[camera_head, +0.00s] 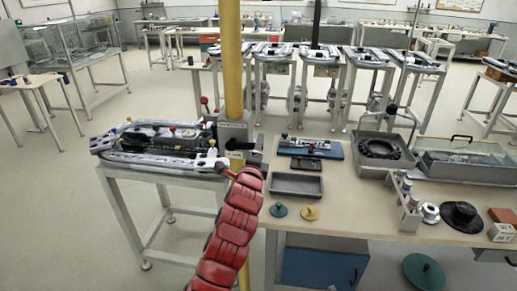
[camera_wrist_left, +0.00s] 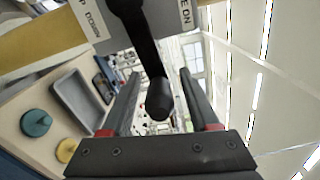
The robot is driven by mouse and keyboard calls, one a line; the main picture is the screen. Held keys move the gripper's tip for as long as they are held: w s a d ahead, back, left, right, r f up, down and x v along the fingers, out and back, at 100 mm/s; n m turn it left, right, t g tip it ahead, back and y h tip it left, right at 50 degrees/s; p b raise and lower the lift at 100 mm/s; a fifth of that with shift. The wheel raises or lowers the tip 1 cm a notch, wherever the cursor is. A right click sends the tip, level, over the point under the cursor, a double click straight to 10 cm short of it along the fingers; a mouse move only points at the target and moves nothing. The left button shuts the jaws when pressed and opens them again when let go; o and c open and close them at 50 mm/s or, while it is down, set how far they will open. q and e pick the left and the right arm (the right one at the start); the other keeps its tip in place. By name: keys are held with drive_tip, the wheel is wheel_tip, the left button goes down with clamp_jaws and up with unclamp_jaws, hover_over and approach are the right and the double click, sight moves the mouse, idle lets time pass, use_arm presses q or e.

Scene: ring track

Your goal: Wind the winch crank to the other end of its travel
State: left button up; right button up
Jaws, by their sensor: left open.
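The winch crank (camera_head: 240,145) is a black arm on a grey box fixed to the yellow post (camera_head: 233,60). In the left wrist view the crank's black knob (camera_wrist_left: 158,98) hangs from its black arm (camera_wrist_left: 134,30), between the two fingers of my left gripper (camera_wrist_left: 160,100). The gripper is open, with a visible gap on both sides of the knob. In the head view my left gripper (camera_head: 243,159), at the end of the red arm, is close to the crank and partly hides it. My right gripper is not in view.
A ring track (camera_head: 165,158) on a metal stand is left of the post. The workbench (camera_head: 345,212) on the right holds a grey tray (camera_head: 297,185), teal and yellow discs, and fixtures. Open floor (camera_head: 60,210) lies at left.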

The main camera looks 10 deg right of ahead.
use_arm(q)
drive_tip(key=b+v, duration=0.4)
drive_tip(key=v, duration=1.3)
